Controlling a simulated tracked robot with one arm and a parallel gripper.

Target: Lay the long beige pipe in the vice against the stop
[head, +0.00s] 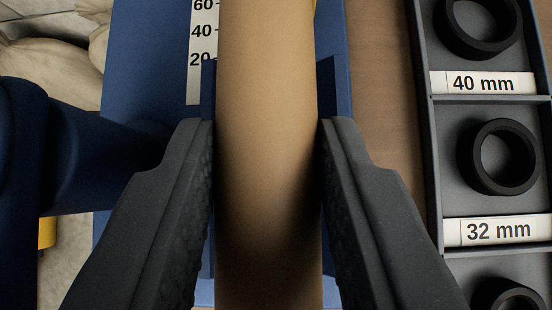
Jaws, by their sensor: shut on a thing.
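The long beige pipe (267,120) runs up the middle of the head view, from the bottom edge to the top edge. My gripper (267,130) is shut on it, with one dark finger on each side. The blue vice (150,65) lies under and beside the pipe, with blue upright walls close to both sides of it. A white scale (202,70) marked 20, 40 and 60 runs along the pipe's left. I see no end of the pipe and cannot make out the stop. Whether the pipe rests on the vice is hidden.
On the right, a grey tray (432,150) holds black rings (497,183) in compartments labelled 40 mm and 32 mm. A dark blue cylindrical part (90,165) stands at the left. Pale rounded shapes (45,70) lie at the upper left. A brown strip of surface (375,80) is bare.

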